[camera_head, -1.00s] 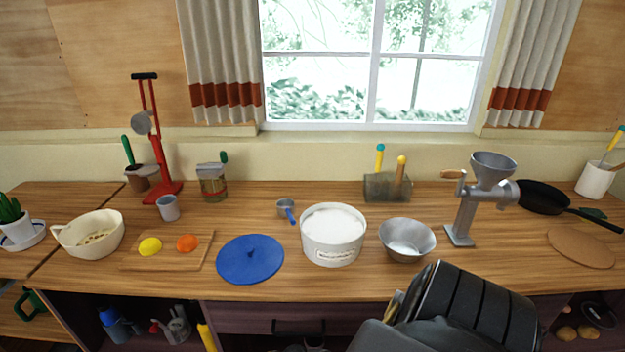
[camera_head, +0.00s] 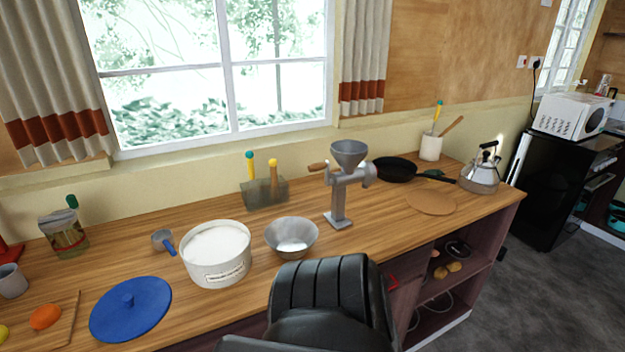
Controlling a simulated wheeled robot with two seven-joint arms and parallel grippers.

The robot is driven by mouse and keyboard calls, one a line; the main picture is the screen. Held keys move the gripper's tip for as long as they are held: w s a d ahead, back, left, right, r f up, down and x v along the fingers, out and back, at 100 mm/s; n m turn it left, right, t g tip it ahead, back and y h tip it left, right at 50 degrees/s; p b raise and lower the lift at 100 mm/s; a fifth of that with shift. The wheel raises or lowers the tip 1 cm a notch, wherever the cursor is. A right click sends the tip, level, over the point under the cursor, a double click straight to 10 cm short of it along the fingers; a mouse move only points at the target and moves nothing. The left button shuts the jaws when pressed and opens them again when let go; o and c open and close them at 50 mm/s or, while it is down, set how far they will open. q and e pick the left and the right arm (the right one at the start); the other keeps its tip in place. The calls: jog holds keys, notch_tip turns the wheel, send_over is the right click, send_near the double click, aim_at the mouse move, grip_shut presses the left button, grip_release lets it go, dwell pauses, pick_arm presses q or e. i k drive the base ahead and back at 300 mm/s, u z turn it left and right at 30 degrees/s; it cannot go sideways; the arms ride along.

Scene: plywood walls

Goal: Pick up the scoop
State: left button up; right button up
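The scoop (camera_head: 164,241) is a small grey metal cup with a blue handle. It lies on the wooden counter (camera_head: 385,222), to the left of a white tub (camera_head: 217,266) filled with white powder. The scoop's handle points toward the front right, close to the tub. Neither of my grippers shows in the picture.
A blue lid (camera_head: 131,308) lies in front of the scoop. A metal bowl (camera_head: 291,237) and a grinder (camera_head: 346,185) stand right of the tub. The counter around the scoop's left side is clear.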

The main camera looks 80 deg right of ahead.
aim_at(167, 245)
jog(key=z, duration=1.55)
